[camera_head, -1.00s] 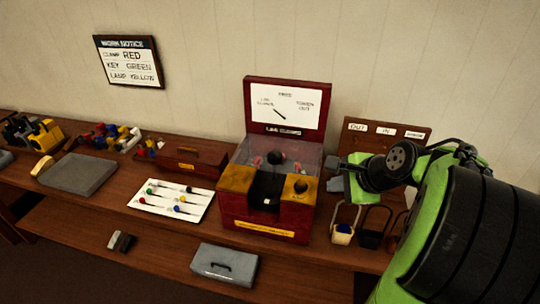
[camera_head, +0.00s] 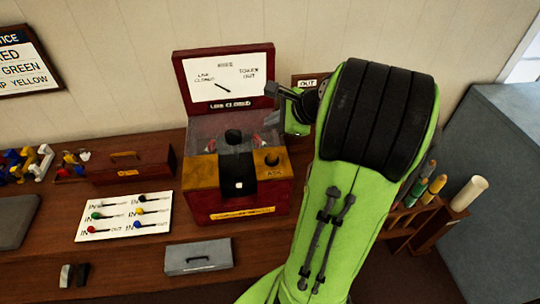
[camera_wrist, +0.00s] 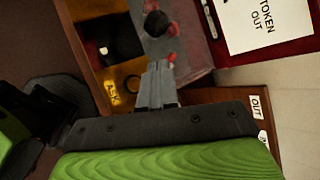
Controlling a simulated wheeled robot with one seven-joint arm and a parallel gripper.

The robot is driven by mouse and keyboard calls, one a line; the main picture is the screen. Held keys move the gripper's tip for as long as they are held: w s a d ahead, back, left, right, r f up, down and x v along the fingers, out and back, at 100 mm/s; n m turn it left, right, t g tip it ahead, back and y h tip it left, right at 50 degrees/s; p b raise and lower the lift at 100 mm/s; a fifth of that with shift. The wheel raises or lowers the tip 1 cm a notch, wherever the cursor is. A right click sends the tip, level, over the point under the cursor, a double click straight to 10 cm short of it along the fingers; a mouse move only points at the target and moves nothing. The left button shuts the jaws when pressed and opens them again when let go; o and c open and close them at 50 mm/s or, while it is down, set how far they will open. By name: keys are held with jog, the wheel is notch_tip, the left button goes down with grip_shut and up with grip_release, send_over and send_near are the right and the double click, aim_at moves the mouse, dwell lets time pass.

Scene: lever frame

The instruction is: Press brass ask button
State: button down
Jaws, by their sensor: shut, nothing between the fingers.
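The brass ask button (camera_head: 272,159) is a small round knob on the brass-yellow right block of the red machine (camera_head: 240,205), with "ASK" lettered in front of it. In the wrist view the button (camera_wrist: 132,84) lies just left of my fingers, beside the "ASK" lettering. The fingers appear apart from the button.
The sign panel (camera_head: 225,70) stands at the machine's back, with a needle dial and the words "LINE CLOSED". A clear cover (camera_head: 205,135) with a dark knob sits in the middle. A white card (camera_head: 105,216) with coloured pins lies left. A grey box (camera_head: 198,257) is in front.

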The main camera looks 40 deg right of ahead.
jog(key=b, duration=0.8)
send_over(274, 157)
notch_tip(274, 157, down, 8)
jog(key=shift+s+r, duration=0.1)
jog(key=shift+r, duration=0.05)
jog(key=shift+f, duration=0.3)
dwell(1.0)
jog(key=shift+f, duration=0.4)
jog(key=shift+f, duration=0.5)
dwell(0.4)
jog(key=shift+r, duration=0.1)
jog(key=shift+r+p, duration=0.85)
jog(key=shift+p, duration=0.15)
